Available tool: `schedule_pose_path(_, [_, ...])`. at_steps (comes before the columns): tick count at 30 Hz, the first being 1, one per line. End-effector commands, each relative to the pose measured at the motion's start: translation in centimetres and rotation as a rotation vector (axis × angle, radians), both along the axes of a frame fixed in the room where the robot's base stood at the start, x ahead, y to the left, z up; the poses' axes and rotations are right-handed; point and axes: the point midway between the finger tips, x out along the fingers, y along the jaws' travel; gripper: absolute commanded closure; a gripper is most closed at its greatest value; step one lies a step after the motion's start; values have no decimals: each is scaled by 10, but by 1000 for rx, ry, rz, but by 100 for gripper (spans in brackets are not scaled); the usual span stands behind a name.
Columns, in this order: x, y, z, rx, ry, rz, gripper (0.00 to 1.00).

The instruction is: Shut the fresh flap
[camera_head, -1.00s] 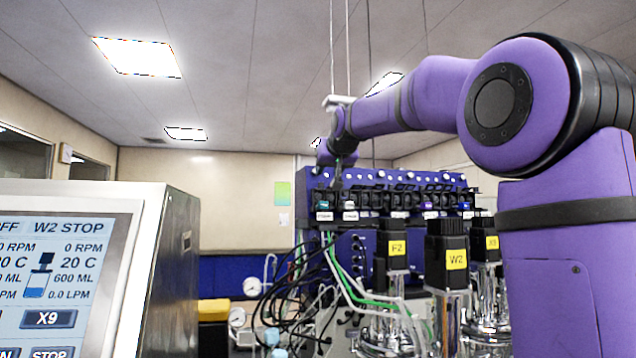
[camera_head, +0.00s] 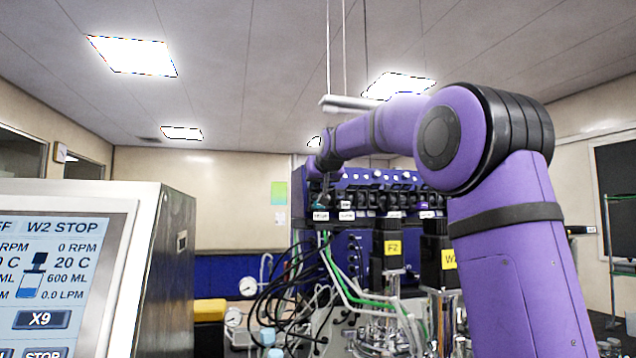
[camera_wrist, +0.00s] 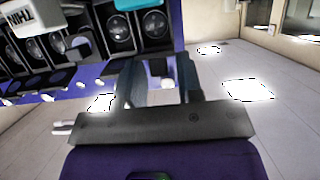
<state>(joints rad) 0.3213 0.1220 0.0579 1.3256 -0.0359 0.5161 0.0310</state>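A row of dark pump heads with flaps and small white labels (camera_head: 346,216) runs along the front of the purple pump unit (camera_head: 355,177). The labels are too small to read in the head view, so I cannot tell which flap is the fresh one. In the wrist view several black pump heads with round rollers (camera_wrist: 120,30) show, with a white label reading "THIN" (camera_wrist: 25,17) and a teal label (camera_wrist: 135,4). My gripper (camera_wrist: 160,72) has its fingers apart, beside the pump row. A small pale thing shows between the fingers; I cannot tell any contact.
The bioreactors with black motor tops (camera_head: 390,245) stand below the pump row, partly behind my arm. Loose black and green tubes (camera_head: 300,300) hang below the pumps' left end. A control screen (camera_head: 62,275) stands at the near left.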

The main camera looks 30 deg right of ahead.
Motion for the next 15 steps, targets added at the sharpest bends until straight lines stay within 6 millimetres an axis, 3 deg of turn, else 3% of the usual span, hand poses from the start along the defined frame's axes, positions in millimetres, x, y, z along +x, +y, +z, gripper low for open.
schedule_pose_path(15, [-2,1,-3,-25,-86,0,90])
